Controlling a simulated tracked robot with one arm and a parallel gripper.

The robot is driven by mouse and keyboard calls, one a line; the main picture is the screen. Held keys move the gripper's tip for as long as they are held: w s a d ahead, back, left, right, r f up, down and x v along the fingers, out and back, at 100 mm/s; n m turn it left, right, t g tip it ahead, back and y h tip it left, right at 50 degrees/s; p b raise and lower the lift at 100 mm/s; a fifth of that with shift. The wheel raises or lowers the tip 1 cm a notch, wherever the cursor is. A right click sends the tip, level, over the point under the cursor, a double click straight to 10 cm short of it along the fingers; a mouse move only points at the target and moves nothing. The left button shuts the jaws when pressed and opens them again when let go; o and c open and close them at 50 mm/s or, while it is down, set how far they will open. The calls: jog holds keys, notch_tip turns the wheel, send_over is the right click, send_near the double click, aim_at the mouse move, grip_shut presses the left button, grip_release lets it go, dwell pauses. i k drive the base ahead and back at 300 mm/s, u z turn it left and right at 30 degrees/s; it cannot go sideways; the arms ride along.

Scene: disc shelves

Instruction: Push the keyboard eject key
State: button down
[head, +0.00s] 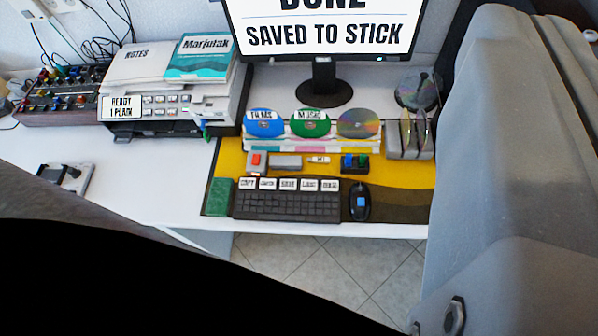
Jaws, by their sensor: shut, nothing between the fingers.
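The dark keyboard (287,206) lies on the yellow and brown desk mat (402,205), near the desk's front edge. A row of white labelled keys or tags (288,184) runs along its back edge. Their lettering is too small to read surely, so I cannot tell which one is the eject key. My gripper is not in view. Large grey and black parts, likely my own arm, fill the right side and the lower left.
A monitor (324,28) reads "SAVED TO STICK". Discs (311,122) stand in a rack behind the keyboard. A mouse (360,203) is right of it, a green block (219,197) left. A printer (160,128) stands at left.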

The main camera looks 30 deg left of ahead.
aim_at(305, 185)
jog(key=z, duration=0.45)
jog(key=k, duration=2.2)
jog(key=u, duration=0.55)
jog(key=i, duration=1)
jog(key=z, duration=0.05)
